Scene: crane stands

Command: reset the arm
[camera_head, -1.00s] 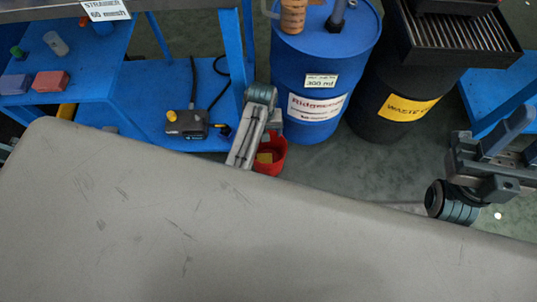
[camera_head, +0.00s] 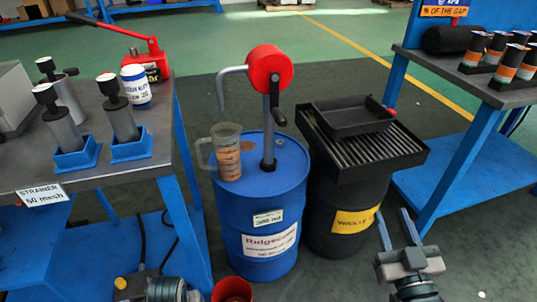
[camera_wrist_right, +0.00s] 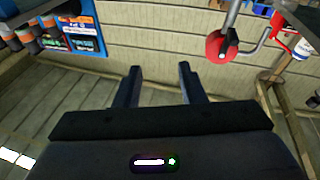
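My right gripper (camera_head: 395,214) is raised at the lower right of the head view, in front of the black waste drum (camera_head: 330,205) in the picture. Its two fingers are apart, with nothing between them. In the right wrist view the same gripper (camera_wrist_right: 160,70) shows two separated dark fingers, empty, with a plank wall beyond. A grey rounded part of my left arm (camera_head: 166,289) shows at the bottom edge of the head view. My left gripper cannot be made out.
A blue drum (camera_head: 255,205) carries a red crank pump (camera_head: 270,72) and a measuring jug (camera_head: 227,150). A black tray (camera_head: 352,115) rests on the waste drum's grate. A workbench (camera_head: 85,165) stands left, another (camera_head: 480,85) right. Green floor (camera_head: 230,50) is open behind.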

